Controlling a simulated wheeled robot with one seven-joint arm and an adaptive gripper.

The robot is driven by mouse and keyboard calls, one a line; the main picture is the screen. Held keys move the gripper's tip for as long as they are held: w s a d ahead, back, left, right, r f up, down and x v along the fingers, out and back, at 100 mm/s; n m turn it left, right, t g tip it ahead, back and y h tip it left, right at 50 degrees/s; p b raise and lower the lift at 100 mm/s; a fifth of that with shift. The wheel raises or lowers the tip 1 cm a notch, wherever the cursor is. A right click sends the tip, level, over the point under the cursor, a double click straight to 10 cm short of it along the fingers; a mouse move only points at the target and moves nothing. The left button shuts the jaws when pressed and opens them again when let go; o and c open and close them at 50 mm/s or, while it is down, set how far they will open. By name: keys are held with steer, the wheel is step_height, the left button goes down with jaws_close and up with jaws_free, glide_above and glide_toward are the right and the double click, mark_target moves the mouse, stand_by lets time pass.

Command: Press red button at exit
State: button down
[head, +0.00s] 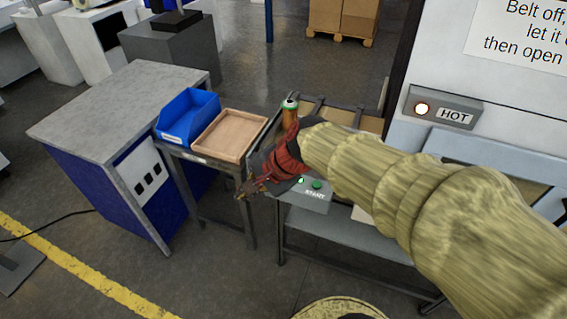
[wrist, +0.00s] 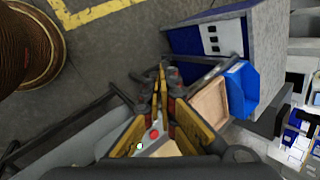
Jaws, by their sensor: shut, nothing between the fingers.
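A small red button (wrist: 155,133) shows in the wrist view, between the bases of my gripper's fingers and beyond them, with a small white light (wrist: 140,146) beside it. In the head view no red button can be made out; my gripper covers part of the control box. The control box (head: 312,198) there carries a green button (head: 317,185) above the word START. My gripper (head: 243,193) reaches left past the box, its fingers closed together and empty. The closed fingertips also show in the wrist view (wrist: 162,68). I cannot tell whether they touch anything.
A wooden tray (head: 230,136) and a blue bin (head: 188,117) stand on a small table left of my gripper. A machine with a HOT sign (head: 445,108) and lit lamp stands right. An orange cylinder (head: 290,113) stands behind my gripper.

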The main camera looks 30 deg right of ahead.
steer(key=w+d+m+t+p, duration=0.2)
steer(key=w+d+m+p, duration=0.6)
steer(key=w+m, duration=0.6)
steer(key=w+d+f+m+t+h+p, duration=0.1)
steer(key=d+f+m, duration=0.5)
steer(key=d+m, duration=0.6)
steer(key=shift+m+h+p, duration=0.4)
steer(key=shift+m+p, duration=0.3)
steer(key=shift+m, duration=0.4)
steer(key=shift+w+d+f, duration=0.1)
steer(key=shift+f, duration=0.05)
step_height(320, 180, down, 9)
steer(key=b, duration=0.7)
steer(key=shift+r+b, duration=0.2)
steer(key=shift+b, duration=0.2)
steer(key=shift+f+b, duration=0.3)
steer(key=shift+f, duration=0.15)
